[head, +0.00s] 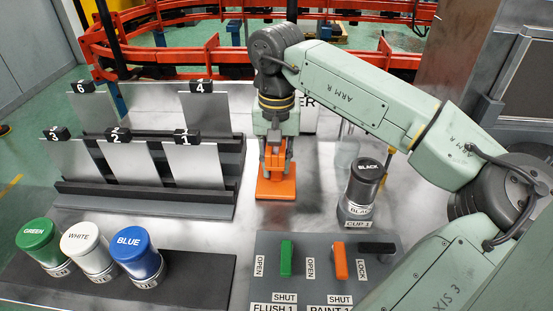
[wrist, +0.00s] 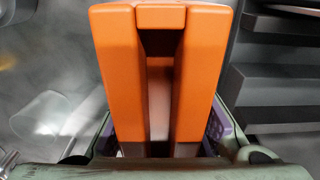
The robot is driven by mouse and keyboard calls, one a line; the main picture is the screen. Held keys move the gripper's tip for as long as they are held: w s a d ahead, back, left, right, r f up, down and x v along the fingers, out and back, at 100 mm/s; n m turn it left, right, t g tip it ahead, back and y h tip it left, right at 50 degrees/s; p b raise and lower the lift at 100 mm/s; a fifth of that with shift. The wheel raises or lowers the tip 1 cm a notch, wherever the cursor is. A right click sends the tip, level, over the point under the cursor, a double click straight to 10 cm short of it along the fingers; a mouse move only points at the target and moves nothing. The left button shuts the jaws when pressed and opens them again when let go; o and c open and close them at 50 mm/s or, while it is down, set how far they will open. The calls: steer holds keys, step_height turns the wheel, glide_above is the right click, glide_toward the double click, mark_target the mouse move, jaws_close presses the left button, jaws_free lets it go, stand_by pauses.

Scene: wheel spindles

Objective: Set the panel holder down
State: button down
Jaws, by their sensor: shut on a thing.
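The orange panel holder (head: 276,184) is upright under my gripper (head: 276,150) in the middle of the metal table. Its base appears to be at or very near the table top; I cannot tell whether it touches. My gripper points down and is shut on the holder's upper part. In the wrist view the orange holder (wrist: 118,60) fills the middle, with a slot down its centre, between the gripper's fingers. No panel shows in the holder.
Left of the holder stands a dark rack (head: 150,205) with numbered grey panels. A black-lidded cup (head: 362,185) stands to the right. Green, white and blue cups (head: 138,255) stand front left. A lever board (head: 313,285) lies in front. Bare table surrounds the holder's base.

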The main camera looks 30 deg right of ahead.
steer(key=shift+f, duration=0.25)
steer(key=c, duration=1.4)
jaws_free()
steer(key=shift+r, duration=0.1)
step_height(320, 180, up, 12)
steer(key=shift+r+b, duration=0.2)
steer(key=shift+b, duration=0.4)
